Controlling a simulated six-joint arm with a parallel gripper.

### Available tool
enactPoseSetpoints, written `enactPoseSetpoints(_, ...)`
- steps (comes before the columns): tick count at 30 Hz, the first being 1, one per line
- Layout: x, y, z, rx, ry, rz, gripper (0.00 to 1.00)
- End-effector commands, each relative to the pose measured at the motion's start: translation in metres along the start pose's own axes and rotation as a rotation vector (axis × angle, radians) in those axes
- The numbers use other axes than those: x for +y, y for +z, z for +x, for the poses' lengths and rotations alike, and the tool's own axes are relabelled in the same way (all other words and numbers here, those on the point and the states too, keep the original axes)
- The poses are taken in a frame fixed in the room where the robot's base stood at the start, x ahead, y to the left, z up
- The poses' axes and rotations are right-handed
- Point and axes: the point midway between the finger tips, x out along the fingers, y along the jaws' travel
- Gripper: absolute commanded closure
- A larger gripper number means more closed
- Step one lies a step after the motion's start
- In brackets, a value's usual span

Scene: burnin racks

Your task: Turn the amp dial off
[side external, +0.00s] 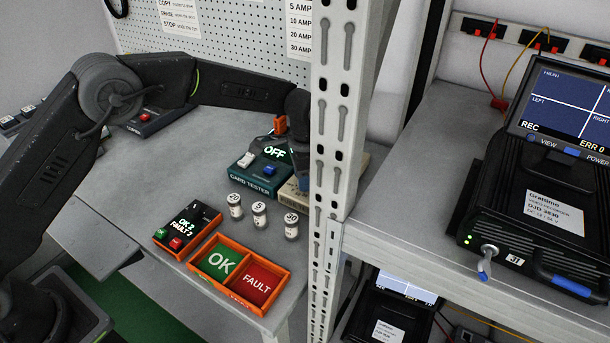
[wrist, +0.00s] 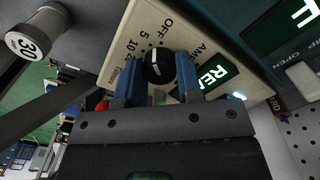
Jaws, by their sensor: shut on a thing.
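The amp dial (wrist: 157,66) is a round black knob with a white pointer line, on a beige unit (wrist: 150,22) in the wrist view. Labels OFF, 5, 10 and more curve around it. The pointer line runs toward the picture's top, near the OFF end; its exact mark is hard to tell. My gripper (wrist: 157,72) has its blue fingers shut on either side of the knob. In the side view my gripper (side external: 299,172) is over the beige unit (side external: 291,195), which the rack post partly hides. The dial is hidden there.
A teal card tester (side external: 250,187) reading OFF stands beside the beige unit. Several numbered white cylinders (side external: 260,215) stand in front. An orange OK/FAULT tray (side external: 285,283) and a counter box (side external: 186,226) are nearer. The metal rack post (side external: 336,110) rises close to my gripper.

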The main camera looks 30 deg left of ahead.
Motion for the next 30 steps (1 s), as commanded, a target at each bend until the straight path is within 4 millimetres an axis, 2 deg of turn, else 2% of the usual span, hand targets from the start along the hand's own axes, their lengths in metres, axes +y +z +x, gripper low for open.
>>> enactPoseSetpoints(6, -0.0002, -0.0008, -0.0012, 0.003, -0.002, 0.175, 0.9)
enactPoseSetpoints(15, -0.0002, -0.0009, -0.0013, 0.004, -0.002, 0.331, 0.9)
enactPoseSetpoints(30, -0.0001, -0.001, -0.0014, 0.004, -0.003, 0.39, 0.9)
